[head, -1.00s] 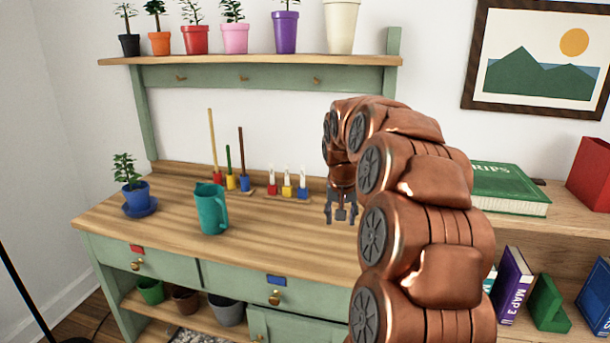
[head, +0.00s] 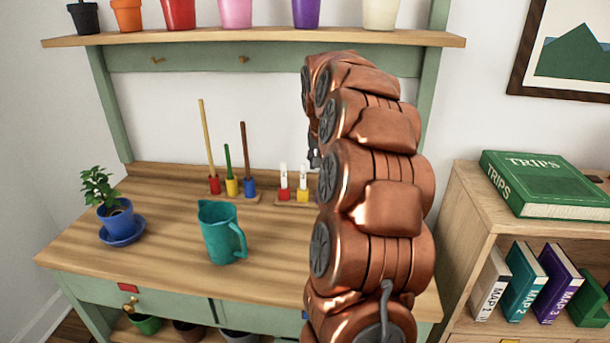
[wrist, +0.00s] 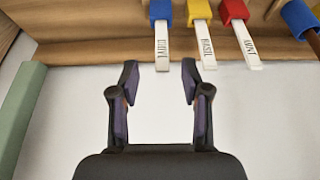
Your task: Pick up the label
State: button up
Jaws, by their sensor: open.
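Three white plant labels stand in coloured holders on the bench. In the wrist view they hang upside down: one in a blue holder (wrist: 162,45), its lettering hard to read, one reading BASIL (wrist: 204,42) in a yellow holder, and one reading MINT (wrist: 246,45) in a red holder. My gripper (wrist: 160,76) is open and empty. The blue-holder label's tip lies between its fingertips in the picture; I cannot tell the depth gap. In the head view the red-holder label (head: 284,176) and yellow-holder label (head: 302,178) show; my arm hides the blue one and most of my gripper.
Colour-handled tools (head: 228,168) in holders stand left of the labels. A teal jug (head: 219,238) and a potted plant (head: 116,217) stand on the wooden bench (head: 170,225). A shelf (head: 260,40) with pots runs above. A bookcase (head: 470,215) stands at right.

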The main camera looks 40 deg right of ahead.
jog(key=shift+x, duration=4)
jog(key=shift+a, duration=0.1)
jog(key=shift+c, duration=0.2)
jog(key=c, duration=0.8)
